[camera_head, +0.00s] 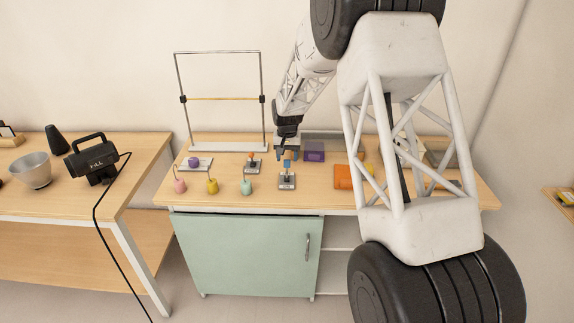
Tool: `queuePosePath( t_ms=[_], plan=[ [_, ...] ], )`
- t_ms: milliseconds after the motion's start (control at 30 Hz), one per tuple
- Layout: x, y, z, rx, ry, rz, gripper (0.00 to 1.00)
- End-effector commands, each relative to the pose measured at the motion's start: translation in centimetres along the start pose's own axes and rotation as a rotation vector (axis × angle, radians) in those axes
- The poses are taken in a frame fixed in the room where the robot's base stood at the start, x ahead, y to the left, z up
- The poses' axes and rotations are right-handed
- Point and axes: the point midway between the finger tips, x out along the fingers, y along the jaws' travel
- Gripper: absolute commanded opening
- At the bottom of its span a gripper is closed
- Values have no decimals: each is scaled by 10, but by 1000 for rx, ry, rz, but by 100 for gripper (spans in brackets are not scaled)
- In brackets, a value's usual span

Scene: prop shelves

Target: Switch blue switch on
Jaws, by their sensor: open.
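The blue switch (287,163) is a small blue-topped lever on a grey base plate. It stands near the middle of the wooden bench, toward its front edge. My gripper (288,154) is open and points down just above and around the height of the blue top. It partly hides the top, and I cannot tell whether it touches it. Which way the lever is set is too small to tell.
A purple box (314,151) and orange block (347,177) stand right. A tall frame (221,146) stands behind.

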Motion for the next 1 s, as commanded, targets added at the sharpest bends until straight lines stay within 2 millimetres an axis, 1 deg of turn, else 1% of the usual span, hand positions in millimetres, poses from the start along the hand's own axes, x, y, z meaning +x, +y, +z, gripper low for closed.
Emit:
queuePosePath(
  t_ms=[33,200,300,500,733,767,1000],
  plan=[
    [7,0,0,0,-2,0,53],
    [26,0,0,0,-1,0,53],
    [34,0,0,0,-1,0,53],
    [40,0,0,0,0,0,53],
    [40,0,0,0,0,0,53],
    [40,0,0,0,0,0,52],
    [40,0,0,0,0,0,15]
  ],
)
